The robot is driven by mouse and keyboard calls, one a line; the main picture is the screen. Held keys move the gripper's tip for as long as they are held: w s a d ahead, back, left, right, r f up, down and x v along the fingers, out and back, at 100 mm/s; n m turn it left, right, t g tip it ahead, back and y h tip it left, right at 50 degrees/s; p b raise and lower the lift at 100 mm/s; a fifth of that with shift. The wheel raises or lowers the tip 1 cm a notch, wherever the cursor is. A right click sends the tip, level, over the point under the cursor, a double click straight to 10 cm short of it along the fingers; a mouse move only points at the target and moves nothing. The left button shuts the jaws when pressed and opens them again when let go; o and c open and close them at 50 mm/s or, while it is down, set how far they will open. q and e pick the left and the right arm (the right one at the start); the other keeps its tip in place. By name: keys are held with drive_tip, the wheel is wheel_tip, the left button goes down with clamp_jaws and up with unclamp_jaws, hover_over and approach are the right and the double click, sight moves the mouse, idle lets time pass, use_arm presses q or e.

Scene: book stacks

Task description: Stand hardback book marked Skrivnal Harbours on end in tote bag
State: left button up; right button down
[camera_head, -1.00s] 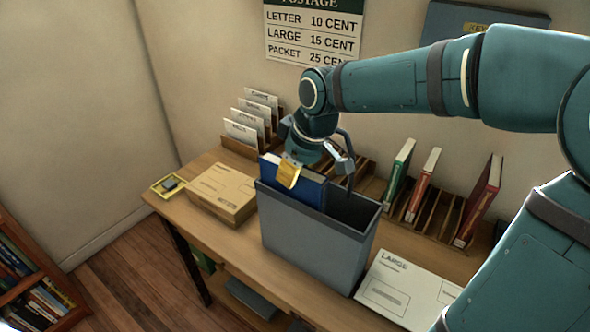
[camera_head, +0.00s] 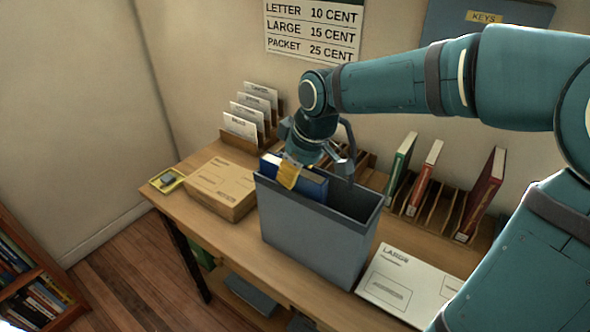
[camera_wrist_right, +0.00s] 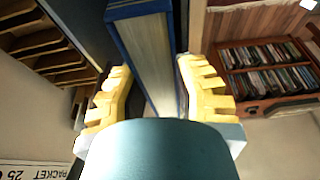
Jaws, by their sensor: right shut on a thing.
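A blue hardback book (camera_head: 309,183) stands on end, partly inside the grey tote bag (camera_head: 312,232), at its left part. Its upper part shows above the rim; its lower part is hidden by the bag wall. I cannot read a title on it. My right gripper (camera_head: 290,171) is shut on the book near its top, yellow fingers on either side. In the right wrist view the book (camera_wrist_right: 150,55) runs between the two yellow fingers, page edges showing. The right part of the bag looks empty and dark. My left gripper is not in view.
A cardboard parcel (camera_head: 220,188) lies left of the bag, a white large envelope (camera_head: 405,287) to its right. Behind stand a letter rack (camera_head: 245,120) and a slotted wooden rack (camera_head: 435,207) with green and red books. A bookcase (camera_head: 30,285) is at lower left.

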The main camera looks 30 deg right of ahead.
drive_tip(key=shift+f, duration=0.3)
idle(0.4)
drive_tip(key=c, duration=0.8)
unclamp_jaws()
drive_tip(key=shift+o, duration=0.2)
